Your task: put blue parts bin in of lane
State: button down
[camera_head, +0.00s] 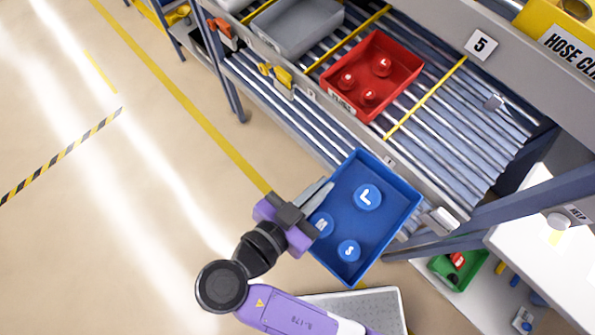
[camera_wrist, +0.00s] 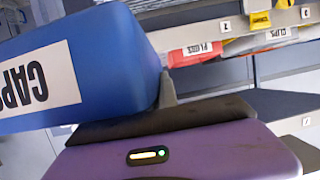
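The blue parts bin (camera_head: 395,215) is an open box with several round caps in it, some marked L and S. It is at the front edge of the roller rack, its far end overlapping the edge in the picture. My gripper (camera_head: 322,200) is at the bin's left wall and appears shut on it, with a grey finger along the rim. In the wrist view the bin (camera_wrist: 110,50) fills the upper left, its CAPS label upside down. The lane of rollers (camera_head: 455,125) beyond the bin, right of a yellow divider, is empty.
A red bin (camera_head: 404,96) with round parts sits in the lane to the left, and a grey bin (camera_head: 300,27) lies further left. A blue rack post (camera_head: 500,205) stands right of the bin. A green bin (camera_head: 440,268) is lower right. Floor at left is clear.

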jog(key=shift+s+d+f+m+g+h, duration=0.4)
jog(key=shift+s+d+m+g, duration=0.1)
jog(key=shift+s, duration=0.2)
jog(key=shift+r, duration=0.1)
jog(key=r+b, duration=0.2)
jog(key=b, duration=0.1)
send_over(411, 120)
jog(key=shift+f, duration=0.15)
jog(key=shift+f+b, duration=0.7)
jog(key=shift+b, duration=0.05)
jog(key=shift+f+b, duration=0.65)
jog(key=shift+f, duration=0.05)
dwell(0.3)
